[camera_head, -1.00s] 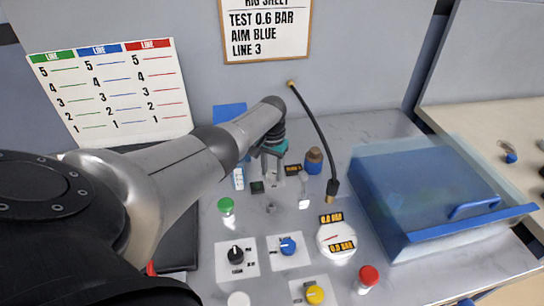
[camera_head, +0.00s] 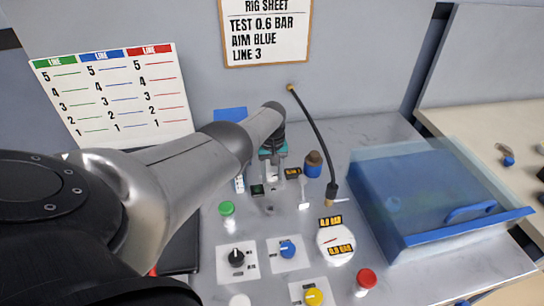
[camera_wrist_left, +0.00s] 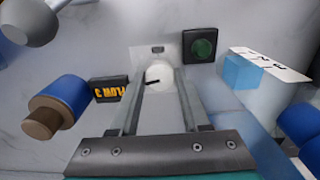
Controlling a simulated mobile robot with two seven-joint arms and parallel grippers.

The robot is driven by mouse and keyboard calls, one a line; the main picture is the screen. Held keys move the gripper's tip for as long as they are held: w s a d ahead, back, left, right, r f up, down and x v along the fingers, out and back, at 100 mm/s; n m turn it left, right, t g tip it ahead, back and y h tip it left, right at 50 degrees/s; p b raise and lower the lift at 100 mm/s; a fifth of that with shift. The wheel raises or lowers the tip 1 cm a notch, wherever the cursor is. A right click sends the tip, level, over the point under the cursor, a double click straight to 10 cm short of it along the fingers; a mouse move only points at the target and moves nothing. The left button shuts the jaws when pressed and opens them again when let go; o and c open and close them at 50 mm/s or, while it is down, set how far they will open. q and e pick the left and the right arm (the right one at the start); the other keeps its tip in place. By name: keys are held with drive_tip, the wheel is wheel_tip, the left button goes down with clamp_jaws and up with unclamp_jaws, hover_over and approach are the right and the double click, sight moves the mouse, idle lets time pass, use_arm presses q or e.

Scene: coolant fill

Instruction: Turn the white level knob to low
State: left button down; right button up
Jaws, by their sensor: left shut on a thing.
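A round white knob (camera_wrist_left: 158,76) with a dark pointer mark sits between the fingertips of my left gripper (camera_wrist_left: 158,92) in the left wrist view. The gripper is shut on it. The pointer lies roughly sideways, toward the left of that view. In the head view my left gripper (camera_head: 271,184) reaches down to the panel (camera_head: 355,130), and the fingers and arm largely hide the knob. No level scale around the knob is readable. My right gripper is not in view.
A display reading FLOW 3 (camera_wrist_left: 109,89) and a green button (camera_wrist_left: 203,48) flank the knob. A blue-and-brown bottle (camera_head: 313,164) stands close to its right. Black (camera_head: 236,257), blue (camera_head: 287,249) and yellow (camera_head: 314,297) knobs lie nearer.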

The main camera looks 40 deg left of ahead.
use_arm(q)
drive_tip(key=shift+w+r, duration=0.1)
idle(0.3)
drive_tip(key=shift+c, duration=1.9)
unclamp_jaws()
wheel_tip(320, 180, up, 8)
drive_tip(key=p, duration=0.6)
wheel_tip(320, 180, up, 6)
drive_tip(key=p, duration=0.3)
hover_over(272, 176)
drive_tip(key=shift+r, duration=0.6)
